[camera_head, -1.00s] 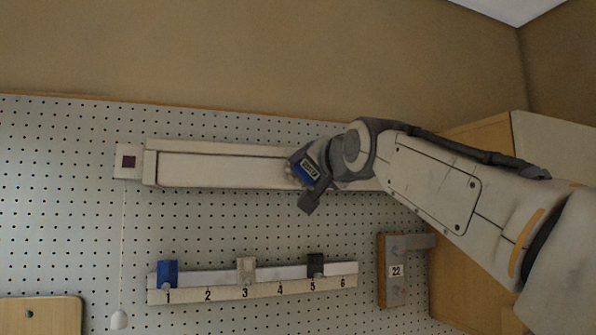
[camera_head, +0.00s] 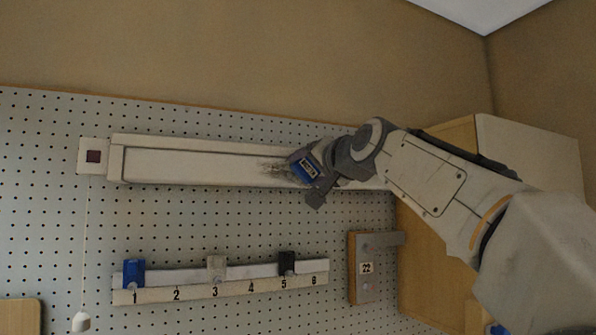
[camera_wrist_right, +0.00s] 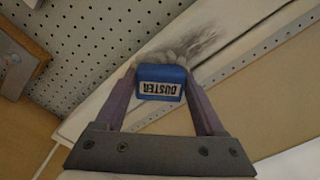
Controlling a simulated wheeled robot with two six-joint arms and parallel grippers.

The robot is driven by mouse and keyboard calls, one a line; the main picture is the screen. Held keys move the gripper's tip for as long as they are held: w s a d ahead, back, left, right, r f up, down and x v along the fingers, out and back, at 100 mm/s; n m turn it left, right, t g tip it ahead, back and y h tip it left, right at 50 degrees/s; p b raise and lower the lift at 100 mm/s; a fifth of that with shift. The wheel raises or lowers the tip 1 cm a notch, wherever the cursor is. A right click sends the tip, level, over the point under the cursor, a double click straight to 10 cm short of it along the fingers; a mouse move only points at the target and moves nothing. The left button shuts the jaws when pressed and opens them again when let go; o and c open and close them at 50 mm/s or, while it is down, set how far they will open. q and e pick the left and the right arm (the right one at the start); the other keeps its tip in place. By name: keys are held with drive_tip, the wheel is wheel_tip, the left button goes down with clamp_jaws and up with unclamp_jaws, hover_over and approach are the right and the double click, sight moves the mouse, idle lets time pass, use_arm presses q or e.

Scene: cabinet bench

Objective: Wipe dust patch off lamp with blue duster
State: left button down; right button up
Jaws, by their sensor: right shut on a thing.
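The lamp (camera_head: 200,166) is a long white bar fixed along the top of the pegboard. A dark, smudgy dust patch (camera_head: 271,165) shows on its face, just left of the duster; it also shows in the right wrist view (camera_wrist_right: 207,40). My right gripper (camera_wrist_right: 162,86) is shut on the blue duster (camera_wrist_right: 160,84), a block labelled DUSTER with a grey fluffy head. In the head view the duster (camera_head: 303,167) is at the lamp's face, at the right edge of the patch. The fluffy head overlaps the patch in the wrist view; I cannot tell whether it touches. My left gripper is out of view.
A numbered rail (camera_head: 220,288) with blue, white and black clips is below the lamp. A wooden block marked 22 (camera_head: 366,285) hangs to its right, near a wooden cabinet (camera_head: 430,215). A pull cord with a white knob (camera_head: 81,321) hangs at left.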

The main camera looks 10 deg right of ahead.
sight(258, 170)
drive_tip(key=shift+w+d+f, duration=0.1)
drive_tip(key=shift+w+d, duration=0.15)
drive_tip(key=shift+d, duration=0.55)
drive_tip(key=shift+w+d+r, duration=0.1)
drive_tip(key=shift+w+d, duration=0.2)
drive_tip(key=shift+d, duration=0.55)
drive_tip(key=shift+w+d+f, duration=0.1)
drive_tip(key=shift+w+d, duration=0.15)
drive_tip(key=shift+d, duration=0.55)
drive_tip(key=shift+s+a, duration=0.2)
drive_tip(key=shift+a, duration=0.4)
drive_tip(key=shift+s+a, duration=0.15)
drive_tip(key=shift+a, duration=0.45)
drive_tip(key=shift+s+a+p, duration=0.15)
drive_tip(key=shift+s+a, duration=0.15)
drive_tip(key=shift+a, duration=0.6)
drive_tip(key=shift+s+a+p, duration=0.15)
drive_tip(key=shift+s+a, duration=0.1)
drive_tip(key=shift+a, duration=0.6)
drive_tip(key=shift+s+a, duration=0.35)
drive_tip(key=shift+a, duration=0.65)
drive_tip(key=shift+s+a, duration=0.3)
drive_tip(key=shift+a, duration=0.7)
drive_tip(key=shift+s+a, duration=0.35)
drive_tip(key=shift+a, duration=0.65)
drive_tip(key=shift+s+a, duration=0.25)
drive_tip(key=shift+a, duration=0.6)
